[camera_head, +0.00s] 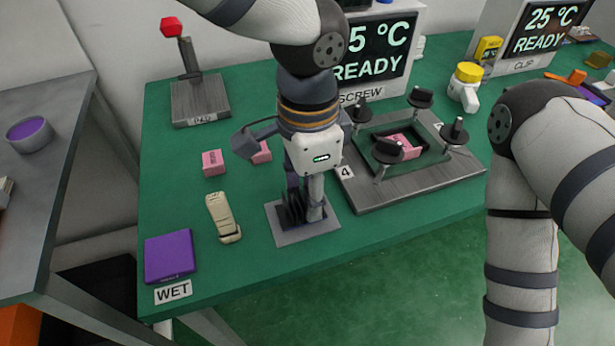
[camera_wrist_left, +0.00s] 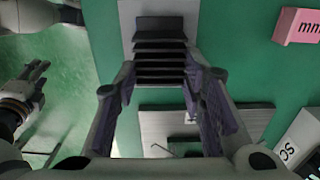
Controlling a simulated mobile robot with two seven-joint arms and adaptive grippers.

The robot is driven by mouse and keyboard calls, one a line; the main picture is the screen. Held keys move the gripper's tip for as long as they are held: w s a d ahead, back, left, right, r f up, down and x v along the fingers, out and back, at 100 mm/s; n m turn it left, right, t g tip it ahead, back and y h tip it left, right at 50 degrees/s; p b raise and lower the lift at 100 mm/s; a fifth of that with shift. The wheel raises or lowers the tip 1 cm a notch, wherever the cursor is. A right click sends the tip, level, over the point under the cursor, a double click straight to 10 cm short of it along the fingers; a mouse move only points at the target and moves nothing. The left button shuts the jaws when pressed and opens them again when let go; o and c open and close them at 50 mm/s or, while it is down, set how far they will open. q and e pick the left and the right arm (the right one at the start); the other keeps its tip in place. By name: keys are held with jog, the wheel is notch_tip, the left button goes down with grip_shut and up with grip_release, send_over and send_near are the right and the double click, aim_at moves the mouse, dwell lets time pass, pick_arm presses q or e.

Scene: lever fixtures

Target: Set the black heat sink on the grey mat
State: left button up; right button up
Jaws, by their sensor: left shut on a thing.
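The black heat sink (camera_head: 291,211) shows its fins in the head view, low over the grey mat (camera_head: 293,237) near the table's front edge. My left gripper (camera_head: 305,206) points down and is shut on it. In the left wrist view the heat sink (camera_wrist_left: 160,48) is between the two fingers, with part of the mat (camera_wrist_left: 127,16) around its far end. Its underside is hidden, so I cannot tell whether it touches the mat. My right gripper (camera_wrist_left: 35,76) is small at the left of the left wrist view; its opening is unclear.
A steel fixture (camera_head: 430,180) with black knobs and a pink block inside stands right of the mat. A beige lever clamp (camera_head: 223,218), pink blocks (camera_head: 213,162) and a purple pad (camera_head: 169,256) lie to the left. A red-knobbed lever (camera_head: 190,70) stands behind.

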pick_arm(q)
jog(key=shift+f, duration=0.25)
jog(key=o, duration=1.2)
jog(key=shift+c, duration=0.2)
notch_tip(320, 180, up, 12)
jog(key=p, duration=0.1)
pick_arm(e)
jog(key=shift+w+r+t, duration=0.3)
jog(key=shift+w+r, duration=0.3)
pick_arm(q)
jog(key=shift+r, duration=0.1)
